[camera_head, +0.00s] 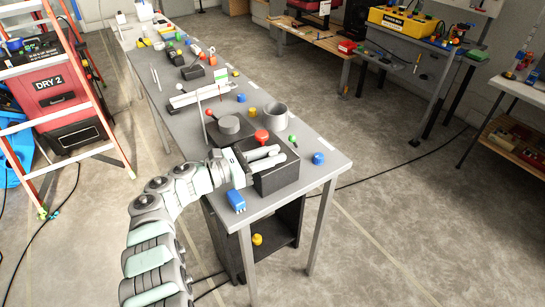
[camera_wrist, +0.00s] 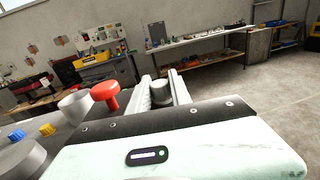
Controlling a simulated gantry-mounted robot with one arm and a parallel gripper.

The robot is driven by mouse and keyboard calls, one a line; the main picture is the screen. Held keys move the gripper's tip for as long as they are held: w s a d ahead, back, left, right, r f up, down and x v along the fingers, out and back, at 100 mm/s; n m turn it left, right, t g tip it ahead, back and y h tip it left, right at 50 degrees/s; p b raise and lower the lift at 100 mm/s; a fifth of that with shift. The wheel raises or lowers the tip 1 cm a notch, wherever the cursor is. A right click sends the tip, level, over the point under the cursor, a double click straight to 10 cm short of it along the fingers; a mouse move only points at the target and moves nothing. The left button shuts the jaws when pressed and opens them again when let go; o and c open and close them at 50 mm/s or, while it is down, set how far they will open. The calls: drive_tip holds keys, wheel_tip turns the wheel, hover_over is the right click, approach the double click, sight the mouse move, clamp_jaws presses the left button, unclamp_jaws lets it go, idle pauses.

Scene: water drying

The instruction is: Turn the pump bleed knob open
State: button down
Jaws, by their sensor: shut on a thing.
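The black pump box (camera_head: 277,180) stands near the front corner of the grey workbench. My gripper (camera_head: 280,155) reaches over the top of the box from the left, its two pale fingers pointing right. In the wrist view my gripper (camera_wrist: 163,86) has a grey round knob (camera_wrist: 162,90) between its fingers, and it is shut on it. The knob looks to be the pump bleed knob; its lower part and any turn mark are hidden. A red mushroom-shaped knob (camera_head: 262,136) stands just behind the gripper, and also shows left of the fingers in the wrist view (camera_wrist: 105,93).
A blue cap (camera_head: 318,158), a grey cup (camera_head: 276,116) and a yellow cylinder (camera_head: 252,111) stand near the box. A round grey disc (camera_head: 229,125) sits left of the cup.

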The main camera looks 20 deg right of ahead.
drive_tip(key=shift+f, duration=0.1)
drive_tip(key=c, duration=1.2)
unclamp_jaws()
drive_tip(key=shift+a, duration=0.4)
drive_tip(key=shift+s+a, duration=0.15)
drive_tip(key=shift+a, duration=2.35)
drive_tip(key=shift+s+a, duration=0.15)
drive_tip(key=shift+a, duration=2.3)
drive_tip(key=shift+p, duration=0.3)
